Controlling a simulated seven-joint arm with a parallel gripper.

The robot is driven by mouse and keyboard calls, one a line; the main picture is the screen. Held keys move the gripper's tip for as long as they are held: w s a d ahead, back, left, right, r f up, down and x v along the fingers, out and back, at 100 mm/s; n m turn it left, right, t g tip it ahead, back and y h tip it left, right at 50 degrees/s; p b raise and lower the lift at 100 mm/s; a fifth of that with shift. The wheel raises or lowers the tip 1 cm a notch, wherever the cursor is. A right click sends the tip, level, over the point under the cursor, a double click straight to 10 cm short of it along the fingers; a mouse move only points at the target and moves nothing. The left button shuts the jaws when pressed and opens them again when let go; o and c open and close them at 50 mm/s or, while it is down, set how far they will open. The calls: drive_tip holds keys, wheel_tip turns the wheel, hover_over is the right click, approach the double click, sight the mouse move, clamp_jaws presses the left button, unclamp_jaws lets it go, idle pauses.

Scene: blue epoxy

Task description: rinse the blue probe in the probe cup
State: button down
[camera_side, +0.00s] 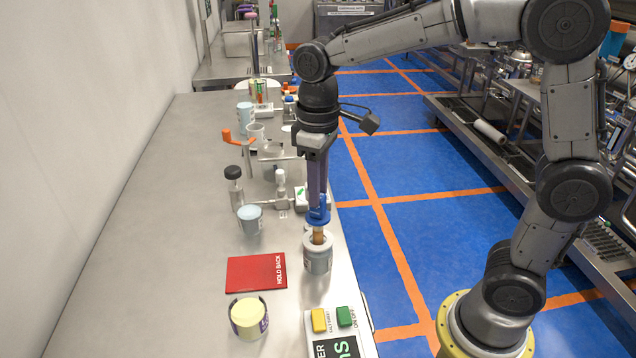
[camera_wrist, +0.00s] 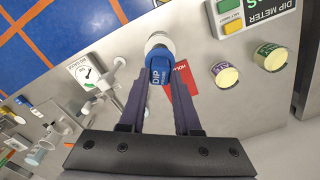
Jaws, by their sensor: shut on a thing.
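The blue probe (camera_side: 319,214) is upright between the fingers of my gripper (camera_side: 318,203). It has a blue head and a brown lower part. My gripper is shut on the head, which reads "DIP" in the wrist view (camera_wrist: 160,74). The probe's lower part goes down into the mouth of a grey-white cup (camera_side: 317,262) near the table's right edge. The tip is hidden inside the cup, so its depth and any liquid cannot be seen. The cup's rim also shows behind the probe in the wrist view (camera_wrist: 157,39). No readable label confirms this as the probe cup.
A red "HOLD BACK" card (camera_side: 256,273) lies left of the cup. A yellow-topped cup (camera_side: 248,317) and the dip meter (camera_side: 340,330) with yellow and green buttons stand nearer the camera. A light blue cup (camera_side: 250,219), a dark-capped bottle (camera_side: 234,186) and a gauge stand (camera_side: 283,190) are behind.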

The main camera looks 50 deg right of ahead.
sight(318, 210)
drive_tip(key=shift+f, duration=2.75)
idle(1.8)
drive_tip(key=shift+r, duration=5.1)
